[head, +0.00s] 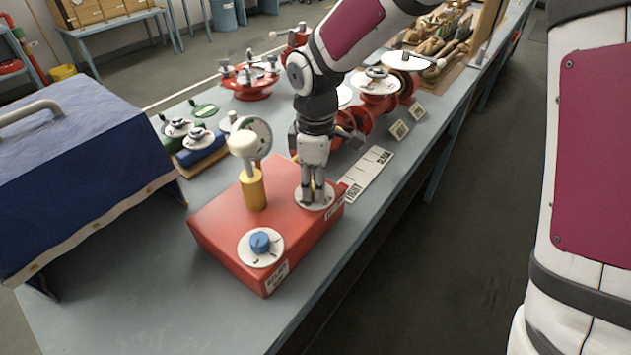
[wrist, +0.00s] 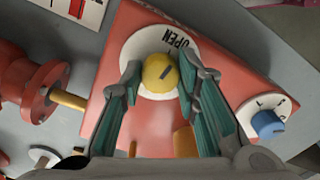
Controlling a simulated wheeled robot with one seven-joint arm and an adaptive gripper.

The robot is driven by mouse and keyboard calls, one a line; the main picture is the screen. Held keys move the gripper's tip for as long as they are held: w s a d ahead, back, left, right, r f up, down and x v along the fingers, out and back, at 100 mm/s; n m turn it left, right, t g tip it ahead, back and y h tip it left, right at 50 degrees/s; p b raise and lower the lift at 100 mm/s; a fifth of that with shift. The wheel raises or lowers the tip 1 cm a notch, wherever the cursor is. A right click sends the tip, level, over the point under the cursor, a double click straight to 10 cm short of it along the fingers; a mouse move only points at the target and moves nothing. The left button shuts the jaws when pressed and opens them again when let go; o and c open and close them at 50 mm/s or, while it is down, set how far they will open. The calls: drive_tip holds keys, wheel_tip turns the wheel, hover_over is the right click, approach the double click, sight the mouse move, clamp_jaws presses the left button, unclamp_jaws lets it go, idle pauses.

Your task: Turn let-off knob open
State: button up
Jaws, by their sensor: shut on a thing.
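The let-off knob is a round yellow knob (wrist: 157,73) on a white dial (wrist: 135,47) marked OPEN, on a red box (head: 232,230). A short dark mark on its top slants toward the upper right, roughly toward the lettering. My gripper (head: 315,200) points down over the white dial at the box's far right corner. In the wrist view its two fingers (wrist: 158,88) stand on either side of the knob, shut on it. In the head view the fingers hide the knob.
A blue knob (head: 260,242) on a white dial sits at the box's near end. A yellow post with a white top (head: 253,188) stands beside my gripper. Red valve fittings (head: 248,85) stand behind. A blue cover (head: 75,165) is at left. Bare bench (head: 130,290) lies in front.

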idle(0.4)
drive_tip(key=o, duration=1.2)
drive_tip(key=shift+c, duration=0.2)
wheel_tip(320, 180, up, 12)
